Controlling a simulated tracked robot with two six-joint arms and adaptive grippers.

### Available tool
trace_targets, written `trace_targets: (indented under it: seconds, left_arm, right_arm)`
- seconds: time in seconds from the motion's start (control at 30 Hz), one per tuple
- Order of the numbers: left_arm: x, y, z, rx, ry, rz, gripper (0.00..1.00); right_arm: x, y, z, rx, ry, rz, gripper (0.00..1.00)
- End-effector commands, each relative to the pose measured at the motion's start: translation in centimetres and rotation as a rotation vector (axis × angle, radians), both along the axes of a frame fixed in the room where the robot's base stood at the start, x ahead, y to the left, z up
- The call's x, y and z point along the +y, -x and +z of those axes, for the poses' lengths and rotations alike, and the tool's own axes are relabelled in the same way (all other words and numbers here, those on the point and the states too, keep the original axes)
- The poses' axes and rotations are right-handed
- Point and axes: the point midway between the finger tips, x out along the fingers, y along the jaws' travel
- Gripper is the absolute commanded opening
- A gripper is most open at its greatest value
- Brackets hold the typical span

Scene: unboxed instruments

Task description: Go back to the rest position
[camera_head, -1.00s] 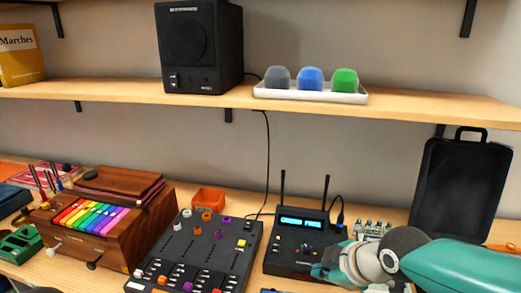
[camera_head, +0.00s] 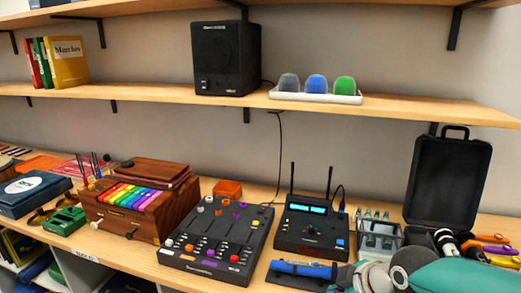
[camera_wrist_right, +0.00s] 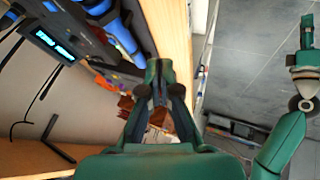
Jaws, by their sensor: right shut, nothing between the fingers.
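My right arm reaches in from the lower right of the head view, over the front of the bench. Its gripper (camera_wrist_right: 158,82) shows in the right wrist view with the dark fingertips together and nothing between them. It is by the bench's wooden front edge (camera_wrist_right: 170,30), close to a blue cylindrical tool (camera_wrist_right: 122,32). That tool also lies in front of the radio receiver in the head view (camera_head: 304,268). In the right wrist view, another teal arm of mine, seemingly the left, stands at the right edge over the grey floor. Its gripper (camera_wrist_right: 305,38) is too small to read.
The bench holds a music box (camera_head: 140,205), a mixer (camera_head: 215,240), a receiver (camera_head: 311,228) and an open black case (camera_head: 442,182). A shelf above carries a speaker (camera_head: 227,58) and a white tray (camera_head: 315,97). Floor space is free beside the bench.

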Motion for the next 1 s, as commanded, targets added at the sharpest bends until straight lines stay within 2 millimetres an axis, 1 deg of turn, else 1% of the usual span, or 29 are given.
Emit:
trace_targets:
  seconds: [0.03,0.17,0.27,0.37,0.47,0.57,0.6,0.67,0.7,0.77,0.8,0.9,0.93,1.0]
  left_arm:
    - [0.0,0.0,0.0,-0.001,0.0,0.0,0.4]
    - [0.0,-0.1,0.0,-0.001,0.0,0.0,0.4]
    - [0.0,0.0,0.0,0.0,0.0,0.0,0.4]
    - [0.0,0.0,0.0,0.0,0.0,0.0,0.4]
    - [0.0,0.0,0.0,0.0,0.0,0.0,0.4]
    - [0.0,0.0,-0.1,0.0,0.0,0.0,0.4]
    - [0.0,0.0,-0.1,0.0,0.0,0.0,0.4]
    - [0.0,0.0,0.0,0.0,0.0,0.0,0.4]
    - [0.0,0.0,0.0,0.0,0.0,0.0,0.4]
    - [0.0,0.0,0.0,0.0,0.0,0.0,0.4]
    - [0.0,0.0,0.0,0.0,0.0,0.0,0.4]
    - [0.0,0.0,0.0,0.0,0.0,0.0,0.4]
    - [0.0,0.0,0.0,0.0,0.0,0.0,0.4]
    - [0.0,0.0,0.0,0.0,0.0,0.0,0.4]
  right_arm:
    - [-0.2,0.0,-1.5,0.033,0.005,-0.005,0.0]
    - [-0.6,0.5,-5.0,0.114,0.014,-0.012,0.0]
    - [-0.8,1.3,-8.1,0.191,0.018,-0.017,0.0]
    - [-0.8,2.5,-11.9,0.277,0.014,-0.026,0.0]
    - [-0.7,4.4,-16.5,0.382,-0.006,-0.052,0.0]
    - [-0.2,7.5,-22.2,0.52,-0.051,-0.124,0.0]
    - [0.2,9.2,-24.6,0.581,-0.077,-0.17,0.0]
    - [0.7,11.7,-27.8,0.667,-0.117,-0.252,0.0]
    - [1.2,13.4,-29.6,0.717,-0.144,-0.316,0.0]
    - [1.8,15.9,-31.9,0.788,-0.182,-0.42,0.0]
    - [2.3,17.6,-33.2,0.83,-0.207,-0.496,0.0]
    - [3.4,21.2,-35.6,0.906,-0.267,-0.716,0.0]
    - [3.6,21.7,-36.0,0.913,-0.284,-0.779,0.0]
    - [3.8,21.9,-36.3,0.901,-0.325,-0.91,0.0]
